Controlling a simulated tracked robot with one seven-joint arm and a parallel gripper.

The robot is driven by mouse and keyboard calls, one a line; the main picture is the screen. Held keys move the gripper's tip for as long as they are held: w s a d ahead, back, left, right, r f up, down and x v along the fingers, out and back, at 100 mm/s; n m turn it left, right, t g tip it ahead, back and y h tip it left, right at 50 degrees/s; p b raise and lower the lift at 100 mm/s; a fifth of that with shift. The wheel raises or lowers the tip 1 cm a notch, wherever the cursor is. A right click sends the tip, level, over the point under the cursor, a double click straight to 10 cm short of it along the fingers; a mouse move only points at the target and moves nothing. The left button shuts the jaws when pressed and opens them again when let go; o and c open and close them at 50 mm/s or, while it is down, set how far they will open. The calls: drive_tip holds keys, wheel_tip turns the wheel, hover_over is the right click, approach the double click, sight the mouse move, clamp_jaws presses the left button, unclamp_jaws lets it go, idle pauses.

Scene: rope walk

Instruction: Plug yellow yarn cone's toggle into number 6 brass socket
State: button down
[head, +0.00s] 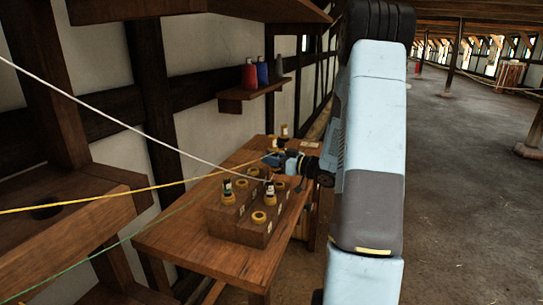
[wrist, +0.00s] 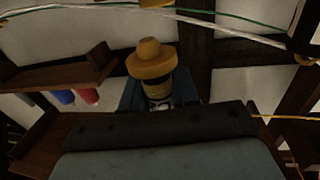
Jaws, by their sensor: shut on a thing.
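My gripper (head: 283,161) is above the far part of the wooden bench. In the wrist view it is shut on a toggle with a wide yellow-tan cap (wrist: 157,60) and a dark body. A yellow yarn (head: 120,200) runs from the left edge to my gripper; it also shows in the wrist view (wrist: 285,118). The stepped socket block (head: 225,223) stands on the bench nearer than my gripper, the toggle apart from it. Brass sockets show on it, one (head: 259,217) empty at the front. Its number labels are too small to read. The yellow cone is not in view.
Two toggles (head: 227,188) (head: 270,190) stand in the block. Another small toggle-like piece (head: 284,131) stands at the bench's far end. White (head: 130,128) and green (head: 100,253) yarns cross the bench area. A wall shelf (head: 250,92) holds red, blue and dark cones.

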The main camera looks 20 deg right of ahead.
sight(276, 171)
drive_tip(key=shift+s+d+f, duration=0.1)
drive_tip(key=shift+d+f, duration=0.15)
drive_tip(key=shift+f, duration=0.4)
drive_tip(key=shift+s+d+f, duration=0.1)
drive_tip(key=shift+d+f, duration=0.1)
drive_tip(key=shift+f, duration=0.4)
drive_tip(key=shift+d+f, duration=0.1)
drive_tip(key=shift+f, duration=1.15)
drive_tip(key=shift+s+d, duration=0.1)
drive_tip(key=shift+s, duration=0.1)
drive_tip(key=shift+f, duration=0.6)
drive_tip(key=c, duration=1.1)
unclamp_jaws()
drive_tip(key=shift+d, duration=0.1)
drive_tip(key=shift+v, duration=5.45)
drive_tip(key=shift+s, duration=0.15)
